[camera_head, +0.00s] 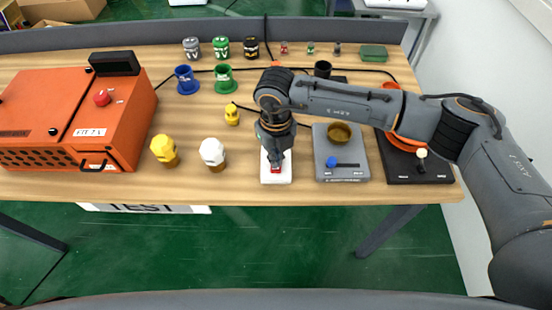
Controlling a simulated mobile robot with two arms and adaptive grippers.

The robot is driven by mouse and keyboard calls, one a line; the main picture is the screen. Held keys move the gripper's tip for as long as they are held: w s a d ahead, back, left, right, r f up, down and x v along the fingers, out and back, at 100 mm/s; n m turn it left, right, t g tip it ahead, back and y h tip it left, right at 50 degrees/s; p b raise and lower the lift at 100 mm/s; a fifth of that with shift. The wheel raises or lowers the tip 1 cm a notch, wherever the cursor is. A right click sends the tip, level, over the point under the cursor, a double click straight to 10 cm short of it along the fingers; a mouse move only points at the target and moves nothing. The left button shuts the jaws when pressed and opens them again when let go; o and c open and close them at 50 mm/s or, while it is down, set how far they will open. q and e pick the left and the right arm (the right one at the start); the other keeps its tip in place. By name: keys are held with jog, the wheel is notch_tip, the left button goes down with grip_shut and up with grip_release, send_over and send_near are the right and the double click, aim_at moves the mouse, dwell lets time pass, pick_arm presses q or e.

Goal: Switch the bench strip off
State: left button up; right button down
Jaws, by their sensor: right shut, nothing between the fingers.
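The bench strip (276,179) is a small white block with a red switch (276,169) near the front edge of the wooden bench. My right gripper (275,161) is shut and empty, pointing down over the strip. Its fingertips are at or just above the red switch; I cannot tell whether they touch. The gripper hides the back of the strip and part of the switch, so the switch's position is unclear. My left gripper is not in view.
An orange machine (55,115) stands at the left. A grey device (342,167) with a brown bowl (339,133) and a black device (418,169) stand right. Cups and jars are farther back.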

jog(key=shift+r+p, duration=1)
jog(key=shift+r, duration=1.9)
jog(key=shift+f, duration=0.1)
